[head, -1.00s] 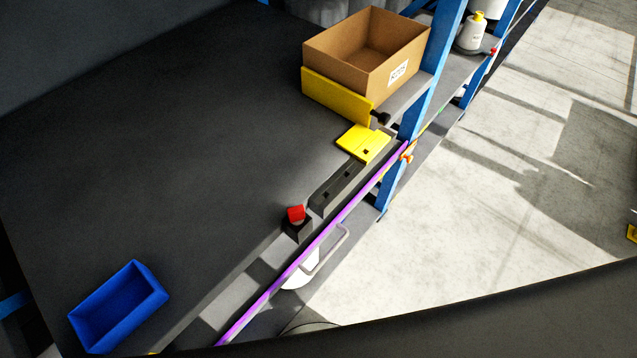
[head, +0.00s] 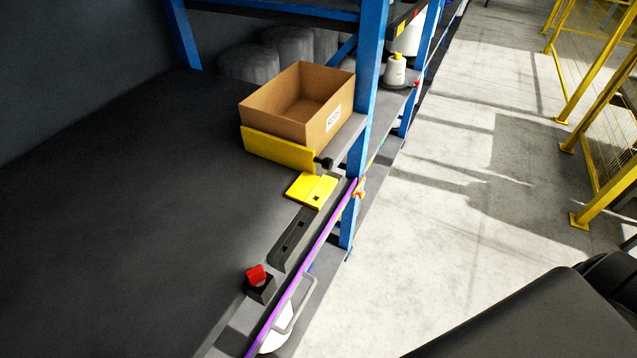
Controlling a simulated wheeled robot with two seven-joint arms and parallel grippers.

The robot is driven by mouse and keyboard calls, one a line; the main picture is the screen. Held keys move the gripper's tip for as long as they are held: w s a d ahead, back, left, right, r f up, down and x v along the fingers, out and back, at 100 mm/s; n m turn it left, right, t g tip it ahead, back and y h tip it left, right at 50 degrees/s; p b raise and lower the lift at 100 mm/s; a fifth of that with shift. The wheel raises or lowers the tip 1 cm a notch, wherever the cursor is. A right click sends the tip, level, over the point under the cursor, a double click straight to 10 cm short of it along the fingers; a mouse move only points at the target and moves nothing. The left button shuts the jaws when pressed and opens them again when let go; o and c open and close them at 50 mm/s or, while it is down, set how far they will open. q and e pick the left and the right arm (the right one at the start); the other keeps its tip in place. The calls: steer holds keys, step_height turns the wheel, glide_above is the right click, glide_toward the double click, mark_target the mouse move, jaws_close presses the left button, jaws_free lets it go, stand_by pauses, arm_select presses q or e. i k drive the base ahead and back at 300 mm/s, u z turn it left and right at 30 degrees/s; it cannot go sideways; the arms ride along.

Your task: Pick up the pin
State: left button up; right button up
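No thing here can be told for sure as the pin. A small red piece (head: 256,274) sits on a black block (head: 262,291) near the front edge of the dark table, below the middle of the head view. Farther along that edge is a dark slotted bar (head: 293,240). Neither of my grippers is in view.
A cardboard box (head: 318,120) stands behind a yellow panel (head: 277,150) at the back. A blue post (head: 366,110) rises beside it. A purple strip (head: 310,255) and a grey handle (head: 294,306) run along the edge. The table's left side (head: 120,220) is clear.

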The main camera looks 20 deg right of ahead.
mark_target(256, 276)
steer(key=u, duration=1.55)
steer(key=k, duration=1.15)
steer(key=z, duration=1.3)
